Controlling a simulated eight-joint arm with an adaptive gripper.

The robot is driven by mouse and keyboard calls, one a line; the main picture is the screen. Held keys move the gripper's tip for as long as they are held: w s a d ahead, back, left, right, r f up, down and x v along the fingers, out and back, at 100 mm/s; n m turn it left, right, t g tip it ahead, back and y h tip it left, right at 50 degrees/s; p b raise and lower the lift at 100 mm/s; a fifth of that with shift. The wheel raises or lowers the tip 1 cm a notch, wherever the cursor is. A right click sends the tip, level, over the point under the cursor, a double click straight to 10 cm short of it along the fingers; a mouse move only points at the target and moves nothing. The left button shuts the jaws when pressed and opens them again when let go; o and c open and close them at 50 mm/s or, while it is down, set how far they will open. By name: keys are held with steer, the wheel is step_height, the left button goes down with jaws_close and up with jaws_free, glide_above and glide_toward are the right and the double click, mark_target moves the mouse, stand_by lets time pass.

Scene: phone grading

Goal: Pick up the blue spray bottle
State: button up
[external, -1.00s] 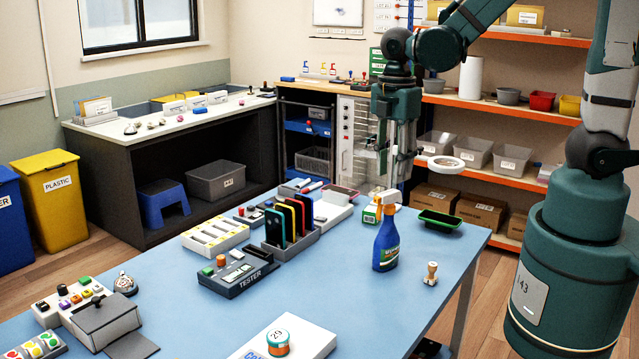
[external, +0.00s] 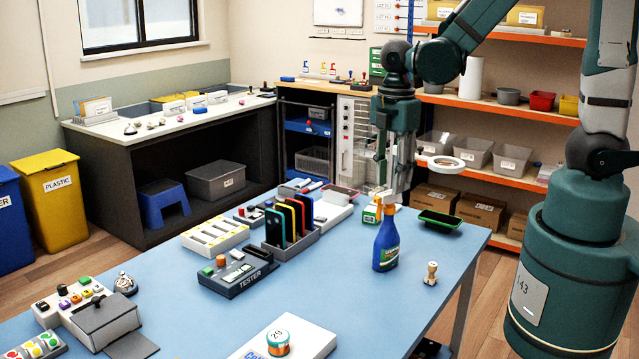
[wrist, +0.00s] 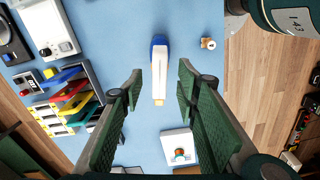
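The blue spray bottle (external: 386,243) stands upright on the blue table, with a white spray head and a dark label. In the wrist view I see the spray bottle (wrist: 159,72) from above, its white head between the fingers in the picture. My gripper (external: 397,190) points down above the bottle, its lower end level with the spray head in the external view. In the wrist view my gripper (wrist: 158,92) is open, with wide green finger pads apart on either side of the bottle. I see no contact with the bottle.
A wooden stamp (external: 431,273) stands right of the bottle, and a green tray (external: 440,219) lies behind it. A phone rack (external: 290,240) and tester (external: 237,279) are to the left.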

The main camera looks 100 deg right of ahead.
mark_target(390, 191)
steer(key=shift+f, duration=2.45)
jaws_close()
